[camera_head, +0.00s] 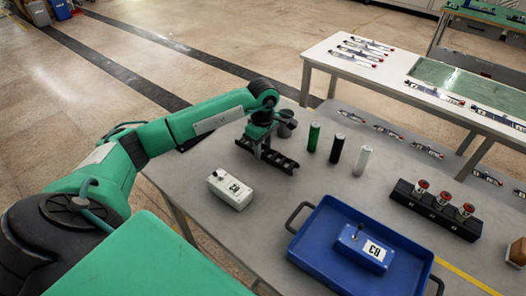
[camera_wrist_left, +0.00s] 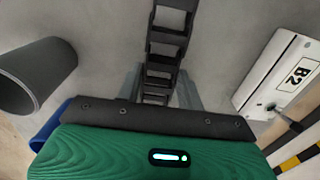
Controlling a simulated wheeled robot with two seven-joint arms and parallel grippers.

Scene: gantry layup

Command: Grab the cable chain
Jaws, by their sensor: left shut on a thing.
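The black cable chain (camera_head: 279,161) lies near the far left edge of the grey table, running diagonally. In the left wrist view the chain (camera_wrist_left: 166,48) runs away from the gripper, its ladder-like links showing. My left gripper (camera_head: 259,148) points down over the chain and is shut on it. In the left wrist view the fingers (camera_wrist_left: 158,88) sit on both sides of the chain, partly hidden behind the green gripper housing. I cannot tell whether the chain is clear of the table. My right gripper is not in view.
A dark grey cup (camera_head: 287,127) stands close behind the gripper. A white B2 box (camera_head: 230,189) sits in front of the chain. Green (camera_head: 314,137), black (camera_head: 337,148) and white (camera_head: 362,160) cylinders stand to the right. A blue tray (camera_head: 315,262) holds a blue B3 box (camera_head: 361,250).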

